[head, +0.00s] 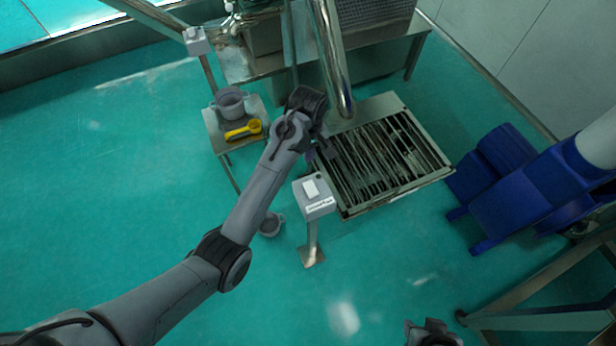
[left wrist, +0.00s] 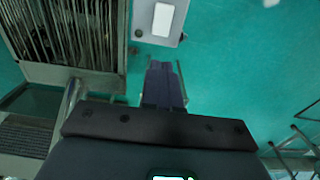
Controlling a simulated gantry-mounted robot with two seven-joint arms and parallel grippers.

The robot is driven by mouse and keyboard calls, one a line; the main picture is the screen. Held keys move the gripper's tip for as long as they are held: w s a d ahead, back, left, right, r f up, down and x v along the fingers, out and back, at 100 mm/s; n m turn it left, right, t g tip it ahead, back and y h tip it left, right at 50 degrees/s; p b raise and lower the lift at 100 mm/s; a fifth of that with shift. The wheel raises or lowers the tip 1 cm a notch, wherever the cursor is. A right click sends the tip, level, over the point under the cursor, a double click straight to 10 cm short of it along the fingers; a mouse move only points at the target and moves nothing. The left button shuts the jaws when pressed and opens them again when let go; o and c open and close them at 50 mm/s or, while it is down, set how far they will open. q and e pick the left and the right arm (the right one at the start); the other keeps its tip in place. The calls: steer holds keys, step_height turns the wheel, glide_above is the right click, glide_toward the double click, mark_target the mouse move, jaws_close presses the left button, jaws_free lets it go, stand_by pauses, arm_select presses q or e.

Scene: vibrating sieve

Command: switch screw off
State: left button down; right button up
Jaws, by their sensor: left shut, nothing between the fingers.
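A grey switch box (head: 316,198) stands on a short metal post in the middle of the head view. Its top has a white rectangular plate and a small dark round button; a label is on its front face. In the left wrist view the box (left wrist: 151,38) is at the top, ahead of the fingertips. My left gripper (head: 311,153) is just behind the box in the head view. It also shows in the left wrist view (left wrist: 165,68), fingers together and empty, apart from the box in the picture. My right gripper does not show clearly.
The slatted metal screen deck (head: 437,172) is right of the box, with a steel pipe (head: 333,65) above it. A small stand holds a grey pot (head: 230,103) and a yellow tool (head: 243,130). A blue machine (head: 535,195) stands at right. Left floor is clear.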

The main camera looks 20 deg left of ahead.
mark_target(308, 183)
arm_select(q)
step_height(308, 183, down, 14)
steer(key=shift+p, duration=0.45)
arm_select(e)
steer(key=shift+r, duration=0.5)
